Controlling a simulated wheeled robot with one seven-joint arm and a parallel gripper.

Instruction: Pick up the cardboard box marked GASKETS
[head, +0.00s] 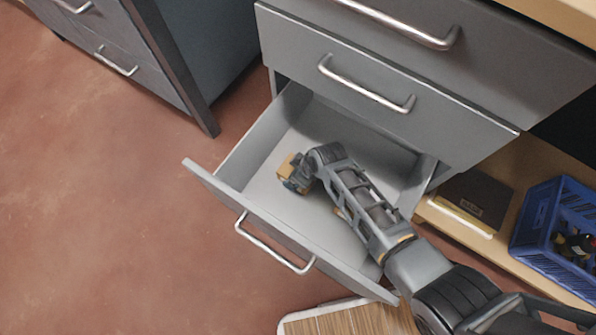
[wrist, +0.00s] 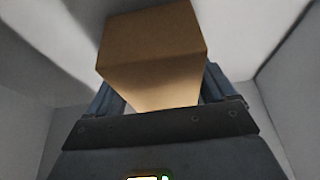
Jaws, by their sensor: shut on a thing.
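A small brown cardboard box (head: 286,167) shows at the end of my arm, inside the open bottom drawer (head: 262,187). In the wrist view the box (wrist: 152,55) fills the space between the fingers of my gripper (wrist: 158,100). My gripper is shut on the box. No GASKETS marking can be read on the sides that show. In the head view my gripper (head: 295,180) is small and partly hidden by my wrist. I cannot tell whether the box touches the drawer floor.
Closed drawers with bar handles (head: 366,84) are above the open one. The drawer front (head: 290,232) and side walls surround my arm. A blue crate (head: 545,225) and a dark box (head: 474,197) stand on a wooden shelf at right. Free floor lies at left.

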